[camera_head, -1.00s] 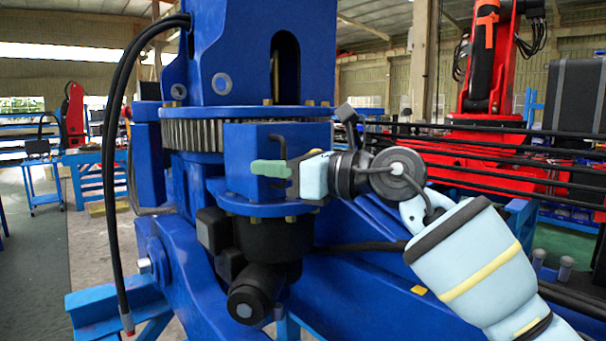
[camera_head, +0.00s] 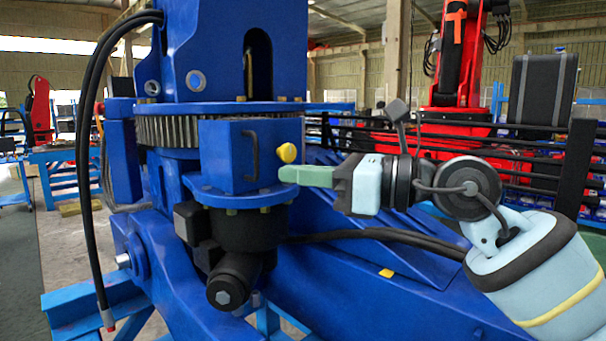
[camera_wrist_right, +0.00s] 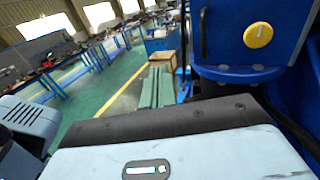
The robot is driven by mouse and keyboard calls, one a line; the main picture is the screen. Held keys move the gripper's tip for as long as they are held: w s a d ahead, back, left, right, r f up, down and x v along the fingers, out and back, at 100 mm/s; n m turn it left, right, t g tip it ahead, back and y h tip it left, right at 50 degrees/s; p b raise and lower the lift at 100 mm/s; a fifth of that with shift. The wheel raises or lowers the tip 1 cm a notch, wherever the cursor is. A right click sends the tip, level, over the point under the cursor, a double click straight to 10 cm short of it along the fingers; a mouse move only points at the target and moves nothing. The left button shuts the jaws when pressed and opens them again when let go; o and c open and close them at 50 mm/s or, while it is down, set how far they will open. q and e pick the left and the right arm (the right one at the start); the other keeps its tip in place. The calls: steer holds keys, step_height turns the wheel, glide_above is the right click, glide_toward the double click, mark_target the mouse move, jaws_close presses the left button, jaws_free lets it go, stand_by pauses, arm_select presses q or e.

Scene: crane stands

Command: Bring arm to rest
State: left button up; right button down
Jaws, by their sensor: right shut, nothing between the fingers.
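My right gripper (camera_head: 302,175) comes in from the right in the head view, with green fingers pointing left. The fingers are shut and empty. They are beside the blue box (camera_head: 243,155) under the gear ring of the crane; a small gap or light contact cannot be told apart. A yellow round knob (camera_head: 287,153) sits on the box's right side, just above the fingers. In the right wrist view the shut green fingers (camera_wrist_right: 156,88) point ahead, and the yellow knob (camera_wrist_right: 259,35) is to their right, apart from them. My left gripper is out of view.
The blue crane column (camera_head: 225,50) rises on the left, with black hoses (camera_head: 85,130) hanging beside it. A blue boom (camera_head: 400,290) lies below my arm. A red machine (camera_head: 455,70) and dark rails stand behind. In the wrist view, green floor lies beyond the fingers.

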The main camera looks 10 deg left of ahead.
steer(key=d+f+n+t+h, duration=0.3)
steer(key=d+f+n+t, duration=0.25)
steer(key=f+n, duration=0.65)
steer(key=s+d+f+n+t+h, duration=0.1)
steer(key=d+f+n+t+h, duration=0.35)
steer(key=f+n, duration=0.8)
steer(key=d+f+n+t+h, duration=0.1)
steer(key=d+f+n+t, duration=0.65)
steer(key=f, duration=0.75)
steer(key=s+d+f+m+g+h, duration=0.3)
steer(key=s+f, duration=0.3)
steer(key=f, duration=0.2)
steer(key=s+d+f+m+g+h, duration=0.25)
steer(key=s+f, duration=0.35)
steer(key=f, duration=0.3)
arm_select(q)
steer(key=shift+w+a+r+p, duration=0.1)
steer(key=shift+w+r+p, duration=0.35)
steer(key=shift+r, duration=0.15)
arm_select(e)
steer(key=s+d+f+m+g+h, duration=0.1)
steer(key=s+d+f+m+g, duration=0.1)
steer(key=s+f, duration=0.3)
steer(key=s+d+f+m+g, duration=0.2)
steer(key=s+d+f+g, duration=0.1)
steer(key=s, duration=1)
step_height(320, 180, down, 3)
steer(key=shift+s+r+m+g+h, duration=0.25)
steer(key=shift+m+g+h, duration=0.15)
steer(key=shift+g, duration=0.1)
